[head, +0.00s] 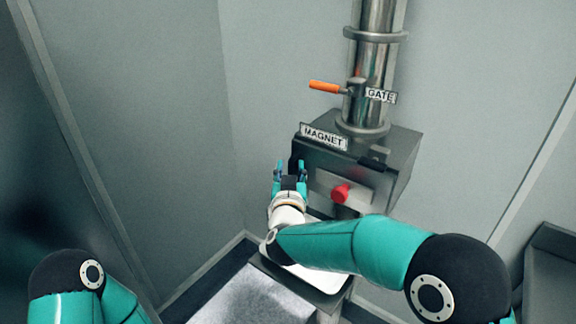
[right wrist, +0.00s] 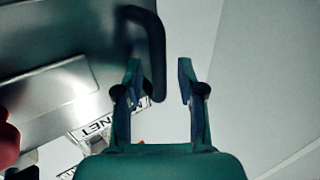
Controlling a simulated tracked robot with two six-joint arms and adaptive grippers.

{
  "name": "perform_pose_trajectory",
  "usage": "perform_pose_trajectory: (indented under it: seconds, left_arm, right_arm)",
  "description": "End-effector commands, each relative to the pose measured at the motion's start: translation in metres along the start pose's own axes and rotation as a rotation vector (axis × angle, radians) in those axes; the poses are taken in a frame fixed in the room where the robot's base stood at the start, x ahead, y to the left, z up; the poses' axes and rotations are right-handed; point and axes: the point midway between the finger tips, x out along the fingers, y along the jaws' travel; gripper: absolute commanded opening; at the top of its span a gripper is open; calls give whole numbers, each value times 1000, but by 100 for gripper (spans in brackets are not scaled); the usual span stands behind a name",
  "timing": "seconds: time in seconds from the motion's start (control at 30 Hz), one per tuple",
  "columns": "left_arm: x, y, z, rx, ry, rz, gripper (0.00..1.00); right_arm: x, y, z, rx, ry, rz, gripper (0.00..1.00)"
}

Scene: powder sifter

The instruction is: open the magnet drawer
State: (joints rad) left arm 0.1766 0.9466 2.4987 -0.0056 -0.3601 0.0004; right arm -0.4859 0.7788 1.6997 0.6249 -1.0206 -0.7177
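The magnet drawer's housing is a grey metal box (head: 398,158) under a steel pipe, with a MAGNET label (head: 323,137) on its upper edge. The label also shows partly in the right wrist view (right wrist: 97,131). A black bar handle (right wrist: 156,50) stands on the box's face; in the head view it is mostly hidden by my gripper. My right gripper (head: 290,172) is at the left end of the box. In the right wrist view its fingers (right wrist: 160,80) are apart, with the handle's end close to the left finger; contact cannot be told. My left gripper is out of view.
A red knob (head: 341,194) sticks out from the box front, right of my gripper. An orange GATE lever (head: 327,87) is on the pipe above. A pale tray (head: 318,278) lies below the box. Walls stand close behind and to the left.

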Motion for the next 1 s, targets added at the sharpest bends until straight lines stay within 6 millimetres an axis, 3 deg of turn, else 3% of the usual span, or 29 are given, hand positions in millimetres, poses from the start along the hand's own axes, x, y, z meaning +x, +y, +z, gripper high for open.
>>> perform_pose_trajectory:
  seconds: [0.33,0.6,0.87,0.9,1.0]
  left_arm:
    - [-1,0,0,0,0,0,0]
    - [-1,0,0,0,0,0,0]
    - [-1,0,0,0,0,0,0]
    - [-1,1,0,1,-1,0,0]
    - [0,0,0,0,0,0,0]
  right_arm:
    - [5,1,1,-1,0,1,39]
    - [4,1,0,-1,0,2,0]
    - [4,1,0,-1,0,2,0]
    - [4,-10,0,-1,1,-3,0]
    - [3,-4,0,-1,1,-3,0]
